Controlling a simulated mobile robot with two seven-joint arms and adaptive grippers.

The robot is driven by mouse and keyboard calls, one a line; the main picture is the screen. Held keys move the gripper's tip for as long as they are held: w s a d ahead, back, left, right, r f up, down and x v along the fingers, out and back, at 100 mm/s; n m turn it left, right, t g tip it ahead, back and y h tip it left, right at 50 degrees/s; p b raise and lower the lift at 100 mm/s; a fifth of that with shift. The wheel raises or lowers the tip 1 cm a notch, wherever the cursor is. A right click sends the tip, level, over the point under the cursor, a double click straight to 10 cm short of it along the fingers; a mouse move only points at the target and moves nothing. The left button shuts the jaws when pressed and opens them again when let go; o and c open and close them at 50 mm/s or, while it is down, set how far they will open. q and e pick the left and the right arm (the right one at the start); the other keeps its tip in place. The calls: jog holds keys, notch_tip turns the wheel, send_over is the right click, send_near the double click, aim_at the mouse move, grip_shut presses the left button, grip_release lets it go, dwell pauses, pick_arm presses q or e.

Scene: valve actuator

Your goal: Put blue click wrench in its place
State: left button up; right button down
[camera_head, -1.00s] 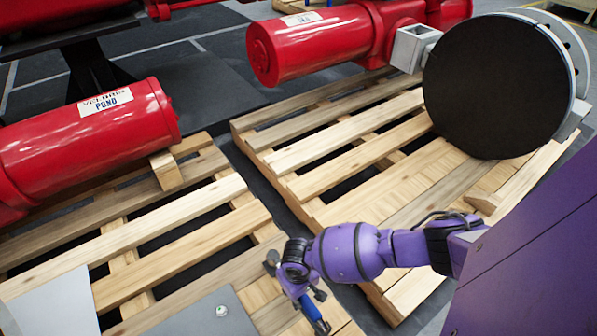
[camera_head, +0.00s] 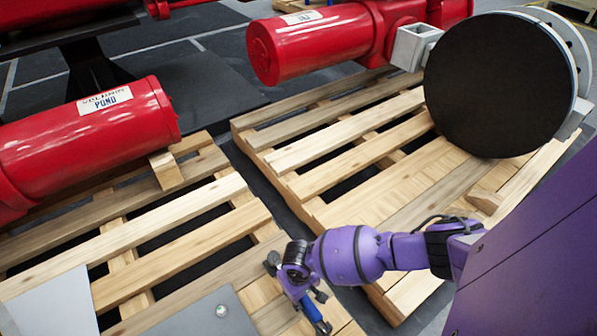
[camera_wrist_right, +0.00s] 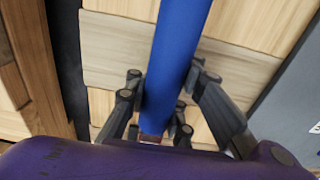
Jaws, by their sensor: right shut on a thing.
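The blue click wrench (camera_head: 315,315) is held in my right gripper (camera_head: 301,290) at the bottom middle of the head view, above the edge of the left pallet. In the right wrist view its blue shaft (camera_wrist_right: 176,60) runs from the top edge down between the fingers of the right gripper (camera_wrist_right: 163,108), which is shut around it. Part of the wrench is hidden by the gripper. My left gripper is not in view. I cannot make out the wrench's place.
A wooden pallet (camera_head: 170,235) lies at left, another (camera_head: 350,150) at centre. Red cylinders (camera_head: 85,140) (camera_head: 320,45) and a large black disc (camera_head: 495,85) rest on them. Grey plates (camera_head: 50,305) (camera_head: 205,315) lie at bottom left. A dark gap separates the pallets.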

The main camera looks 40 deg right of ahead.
jog(key=shift+f, duration=0.45)
jog(key=c, duration=1.4)
grip_release()
jog(key=shift+c, duration=0.2)
